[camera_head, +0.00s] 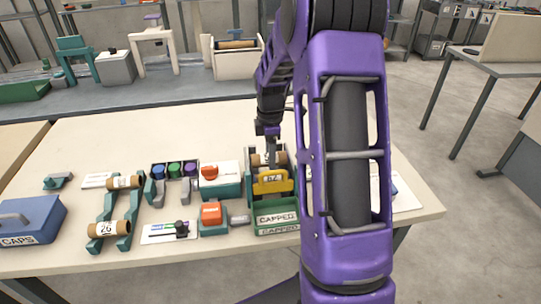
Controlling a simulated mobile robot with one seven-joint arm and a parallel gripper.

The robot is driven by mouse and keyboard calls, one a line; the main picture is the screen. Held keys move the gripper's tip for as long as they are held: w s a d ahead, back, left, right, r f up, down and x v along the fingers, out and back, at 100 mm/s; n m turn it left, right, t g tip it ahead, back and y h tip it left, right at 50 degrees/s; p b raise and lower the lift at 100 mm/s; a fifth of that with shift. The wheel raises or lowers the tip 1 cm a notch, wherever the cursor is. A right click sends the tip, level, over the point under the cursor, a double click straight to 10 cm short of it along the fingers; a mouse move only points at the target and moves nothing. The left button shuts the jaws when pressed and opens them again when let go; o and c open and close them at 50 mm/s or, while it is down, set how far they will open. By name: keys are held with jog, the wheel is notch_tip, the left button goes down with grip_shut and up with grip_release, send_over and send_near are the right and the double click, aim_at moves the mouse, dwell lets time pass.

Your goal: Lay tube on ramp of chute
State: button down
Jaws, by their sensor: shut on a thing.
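My gripper (268,143) points down over the back of a green chute (279,230) with CAPPED labels on its front. It is shut on a brown cardboard tube (282,158), which lies crosswise at the upper end of the chute, behind a yellow block (272,188) with a dark label. I cannot tell whether the tube touches the ramp. My fingertips are small and partly hidden by the tube. My purple arm covers the area right of the chute.
Tubes (108,229) rest on a green rack at left. A blue CAPS box (30,221), a block with coloured caps (175,169) and orange-topped devices (212,214) stand on the pale table (150,128). The table's back left is clear.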

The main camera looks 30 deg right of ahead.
jog(key=shift+f, duration=0.1)
jog(key=shift+f+b, duration=0.3)
jog(key=shift+f, duration=0.2)
jog(key=c, duration=0.6)
grip_release()
jog(key=shift+f, duration=0.1)
jog(key=shift+c, duration=0.2)
jog(key=shift+s, duration=0.1)
notch_tip(320, 180, up, 13)
jog(key=p, duration=0.1)
jog(key=shift+r+p, duration=0.2)
jog(key=shift+p, duration=0.15)
jog(key=shift+w, duration=0.2)
